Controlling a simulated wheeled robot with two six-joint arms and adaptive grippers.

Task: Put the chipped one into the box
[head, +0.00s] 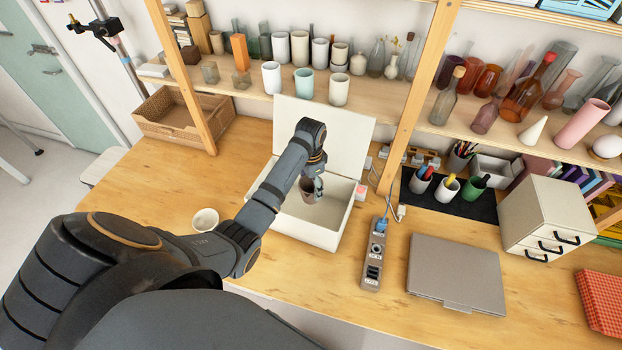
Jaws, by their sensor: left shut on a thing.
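A white box (310,232) with its lid (325,125) raised at the back stands on the wooden table. My left gripper (312,183) is over the box's opening, pointing down. It is shut on a small grey-brown cup (308,196), which is partly covered by the fingers. The cup appears within the box's outline; I cannot tell whether it touches the bottom. A chip on it is too small to make out. A cream cup (206,221) stands on the table to the left of the box, partly beside my arm. My right gripper is out of view.
A power strip (375,254) and a closed grey laptop (456,274) lie right of the box. A wicker basket (180,128) sits at the back left. Shelves with cups and bottles rise behind. Bare table (150,185) shows at the left.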

